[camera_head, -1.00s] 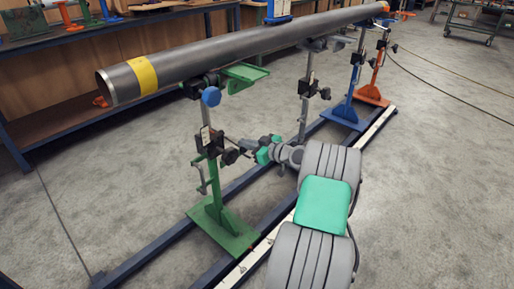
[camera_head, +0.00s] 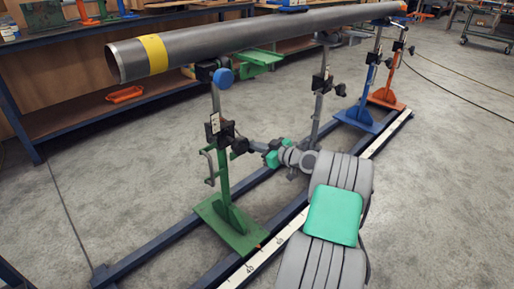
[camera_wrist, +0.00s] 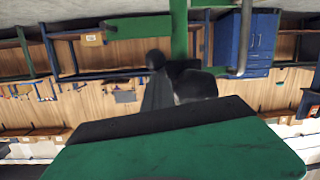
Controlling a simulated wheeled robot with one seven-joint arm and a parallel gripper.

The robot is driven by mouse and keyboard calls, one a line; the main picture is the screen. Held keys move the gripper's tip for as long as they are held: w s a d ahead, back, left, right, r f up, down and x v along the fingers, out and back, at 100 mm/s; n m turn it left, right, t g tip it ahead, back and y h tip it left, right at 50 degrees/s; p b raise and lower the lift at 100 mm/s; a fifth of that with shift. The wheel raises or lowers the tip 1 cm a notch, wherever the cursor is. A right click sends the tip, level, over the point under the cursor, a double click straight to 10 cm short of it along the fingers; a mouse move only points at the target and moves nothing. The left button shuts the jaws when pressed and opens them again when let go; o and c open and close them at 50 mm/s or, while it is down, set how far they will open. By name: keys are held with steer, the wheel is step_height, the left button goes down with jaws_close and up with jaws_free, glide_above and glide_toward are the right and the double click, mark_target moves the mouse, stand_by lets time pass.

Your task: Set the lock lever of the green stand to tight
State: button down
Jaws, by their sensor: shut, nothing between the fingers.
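The green stand (camera_head: 224,190) stands upright on the rail frame at the left end of the pipe. Its black clamp block (camera_head: 219,131) sits on the post, with a black knobbed lever (camera_head: 240,146) at its right side. My gripper (camera_head: 254,149) is shut beside the lever, reaching in from the right. I cannot tell whether it touches the lever. In the wrist view, the scene is upside down; the green post (camera_wrist: 179,32) and a round black knob (camera_wrist: 155,59) show beyond dark shapes. My gripper's green housing fills the bottom. The lever's exact setting is unclear.
The long grey pipe (camera_head: 250,37) with a yellow band lies across the stands, above my gripper. A grey stand (camera_head: 318,105), a blue stand (camera_head: 368,90) and an orange stand (camera_head: 388,80) follow to the right. Shelves line the back.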

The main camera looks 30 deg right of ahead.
steer(key=f, duration=0.2)
steer(key=shift+s+a+f+g, duration=0.1)
steer(key=shift+a+f+g, duration=0.25)
steer(key=shift+f+g, duration=0.05)
steer(key=shift+s, duration=0.1)
steer(key=s+d+r+p, duration=0.2)
steer(key=s+r, duration=0.2)
steer(key=s, duration=0.3)
steer(key=shift+t, duration=0.4)
steer(key=shift+d, duration=0.1)
